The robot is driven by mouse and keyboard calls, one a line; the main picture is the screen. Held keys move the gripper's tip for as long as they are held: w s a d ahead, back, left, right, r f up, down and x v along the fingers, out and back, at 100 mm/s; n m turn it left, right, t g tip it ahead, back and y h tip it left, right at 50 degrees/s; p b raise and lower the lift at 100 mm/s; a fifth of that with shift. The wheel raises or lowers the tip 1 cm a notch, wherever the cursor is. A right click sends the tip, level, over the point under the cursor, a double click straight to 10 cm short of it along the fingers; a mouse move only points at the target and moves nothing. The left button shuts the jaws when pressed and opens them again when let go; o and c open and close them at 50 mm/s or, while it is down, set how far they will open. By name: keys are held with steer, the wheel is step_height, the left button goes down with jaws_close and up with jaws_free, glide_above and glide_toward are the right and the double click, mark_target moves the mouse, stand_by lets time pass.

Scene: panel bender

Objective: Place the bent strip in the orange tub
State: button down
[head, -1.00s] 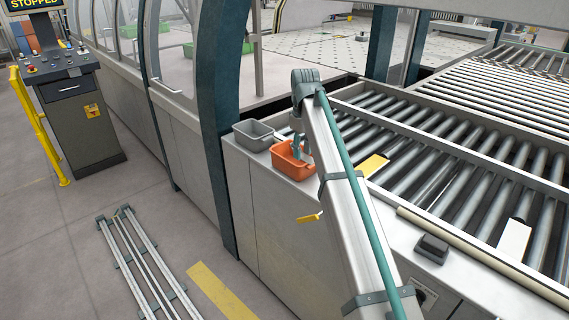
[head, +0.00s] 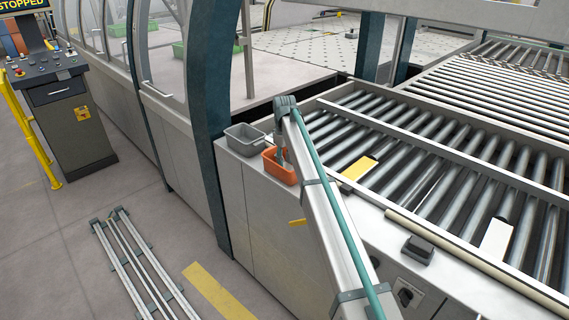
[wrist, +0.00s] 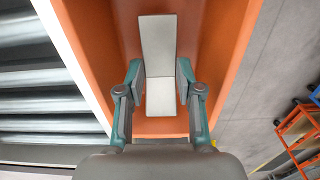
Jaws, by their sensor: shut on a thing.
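The orange tub (head: 278,174) stands on the grey ledge beside the roller table. In the wrist view its orange walls (wrist: 220,70) rise on both sides of my gripper. My gripper (wrist: 160,80) is shut on the bent strip (wrist: 158,40), a pale grey piece with a crease across it between the fingers. The strip is over or inside the tub; its exact height above the floor I cannot tell. In the head view my gripper (head: 282,153) reaches down into the tub's opening, and the strip is hidden there.
A grey tub (head: 245,139) stands just behind the orange one. The roller table (head: 440,150) lies to the right, with a yellow plate (head: 359,168) and a white plate (head: 496,240) on it. A dark box (head: 417,249) sits on the near ledge. A blue-green post (head: 210,130) rises at left.

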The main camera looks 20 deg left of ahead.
mark_target(285, 164)
steer(key=shift+f, duration=1.1)
steer(key=shift+f, duration=0.1)
steer(key=c, duration=0.7)
jaws_free()
steer(key=shift+c, duration=0.2)
step_height(285, 164, up, 12)
steer(key=b, duration=0.2)
steer(key=shift+b, duration=0.4)
